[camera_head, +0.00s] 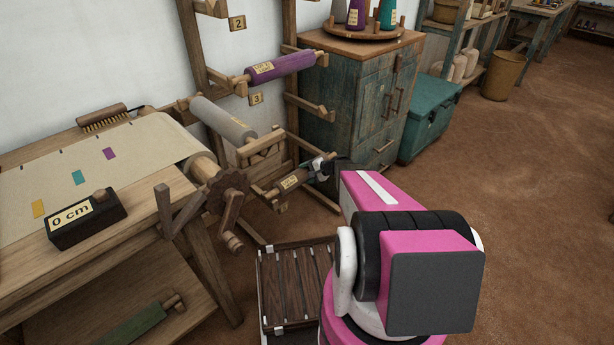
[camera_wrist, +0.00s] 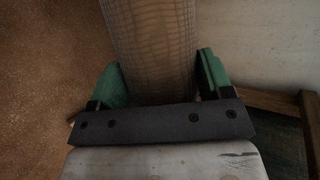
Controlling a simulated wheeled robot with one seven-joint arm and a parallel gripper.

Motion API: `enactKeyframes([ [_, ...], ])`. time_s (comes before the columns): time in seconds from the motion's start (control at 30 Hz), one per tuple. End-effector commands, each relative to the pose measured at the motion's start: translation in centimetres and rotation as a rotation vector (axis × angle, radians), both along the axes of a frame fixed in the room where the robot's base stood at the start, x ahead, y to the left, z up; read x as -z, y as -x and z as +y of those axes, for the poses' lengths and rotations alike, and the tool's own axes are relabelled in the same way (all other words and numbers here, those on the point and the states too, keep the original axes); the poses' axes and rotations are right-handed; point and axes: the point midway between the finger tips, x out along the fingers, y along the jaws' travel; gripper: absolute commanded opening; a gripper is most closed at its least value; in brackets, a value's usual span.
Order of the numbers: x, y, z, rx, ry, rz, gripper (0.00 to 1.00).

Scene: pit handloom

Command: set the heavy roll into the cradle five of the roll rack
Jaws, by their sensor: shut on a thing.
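A brown roll with a pale label (camera_head: 289,181) lies low in front of the roll rack, under the grey roll. My gripper (camera_head: 322,165) is shut on it near its right end. In the wrist view the roll (camera_wrist: 152,45) has a fine woven surface and runs between the green finger pads of my gripper (camera_wrist: 160,85). The wooden roll rack (camera_head: 202,50) stands against the white wall. Its number plates 2 (camera_head: 237,23) and 3 (camera_head: 256,99) are readable; no plate 5 shows. I cannot tell whether the held roll touches a cradle.
A purple roll (camera_head: 282,67) and a grey roll (camera_head: 222,120) rest on rack arms above. The loom table (camera_head: 120,235) with its toothed wheel (camera_head: 228,190) is close on the left. A slatted crate (camera_head: 290,290) stands below, and a teal cabinet (camera_head: 350,95) behind. Open floor lies right.

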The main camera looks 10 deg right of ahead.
Motion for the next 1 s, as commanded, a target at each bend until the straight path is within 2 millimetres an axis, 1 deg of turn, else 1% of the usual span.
enactKeyframes([
  [0.03, 0.7, -0.1, 0.0, 0.000, -0.002, 0.000, 0.27],
  [0.1, 1.1, -0.1, 0.0, 0.000, -0.001, -0.001, 0.27],
  [0.4, 1.2, 0.0, 0.0, 0.000, -0.002, -0.001, 0.27],
  [0.43, 1.3, 0.0, 0.0, 0.000, 0.001, -0.001, 0.76],
  [0.47, 1.3, 0.0, 0.0, 0.000, 0.001, -0.001, 0.86],
  [0.5, 1.3, 0.0, 0.0, 0.000, 0.001, -0.001, 0.98],
  [0.83, 1.0, 0.0, 0.0, 0.000, 0.001, -0.001, 0.98],
  [1.0, 0.1, 0.8, -1.4, 0.003, 0.001, -0.002, 0.98],
])
